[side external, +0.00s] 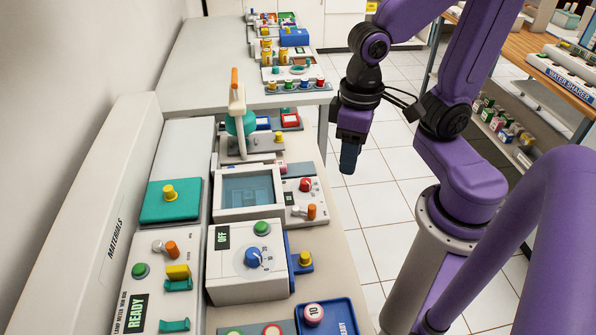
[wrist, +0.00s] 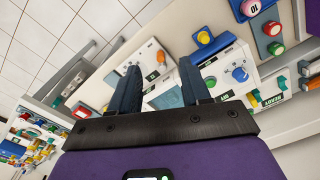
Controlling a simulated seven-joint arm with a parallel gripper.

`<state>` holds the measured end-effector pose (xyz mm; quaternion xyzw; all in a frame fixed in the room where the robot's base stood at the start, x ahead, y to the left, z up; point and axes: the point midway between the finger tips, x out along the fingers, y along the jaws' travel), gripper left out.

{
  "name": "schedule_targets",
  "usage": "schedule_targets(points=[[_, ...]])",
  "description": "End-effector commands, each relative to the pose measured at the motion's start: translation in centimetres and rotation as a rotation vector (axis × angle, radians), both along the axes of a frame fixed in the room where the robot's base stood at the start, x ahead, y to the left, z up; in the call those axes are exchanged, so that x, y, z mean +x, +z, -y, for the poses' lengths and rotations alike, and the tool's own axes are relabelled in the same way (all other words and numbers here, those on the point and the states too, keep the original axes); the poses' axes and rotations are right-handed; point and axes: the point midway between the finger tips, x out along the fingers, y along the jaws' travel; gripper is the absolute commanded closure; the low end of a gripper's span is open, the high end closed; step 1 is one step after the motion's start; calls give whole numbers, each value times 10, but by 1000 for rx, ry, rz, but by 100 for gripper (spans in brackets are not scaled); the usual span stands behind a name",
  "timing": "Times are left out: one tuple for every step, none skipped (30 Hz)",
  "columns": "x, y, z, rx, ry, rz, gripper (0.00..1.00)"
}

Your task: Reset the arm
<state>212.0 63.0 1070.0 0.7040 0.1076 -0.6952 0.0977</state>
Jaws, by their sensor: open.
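My gripper (side external: 349,158) hangs above the floor just right of the bench's edge, with its fingers pointing down. In the wrist view my gripper (wrist: 158,88) shows two dark fingers spread apart with nothing between them. It is open and empty, apart from every device. My purple arm stands at the right of the side view, bent at the elbow.
The bench holds a white box with a blue knob and OFF label (side external: 246,262), a windowed unit (side external: 248,191), a teal-lidded device (side external: 170,202) and a blue tray (side external: 328,318). A wooden shelf (side external: 522,45) stands at the far right. Tiled floor (side external: 385,180) lies clear between.

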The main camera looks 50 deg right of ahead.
Motion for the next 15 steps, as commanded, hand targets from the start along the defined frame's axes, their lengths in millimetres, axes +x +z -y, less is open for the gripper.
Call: schedule_targets(points=[[-9,0,2,1,129,3,53],[-13,1,3,2,207,5,53],[-19,1,4,2,304,7,53],[-23,1,5,2,374,9,53],[-27,1,6,2,440,10,53],[-32,1,7,2,519,12,53],[-35,1,8,2,574,13,53],[-38,1,8,2,621,14,53],[-41,1,9,2,676,16,53],[-43,2,9,2,710,17,53],[-45,1,10,1,739,17,53],[-46,2,10,2,768,18,53],[-47,2,10,2,785,19,53],[-48,2,10,2,797,19,53],[-49,2,10,2,807,19,53]])
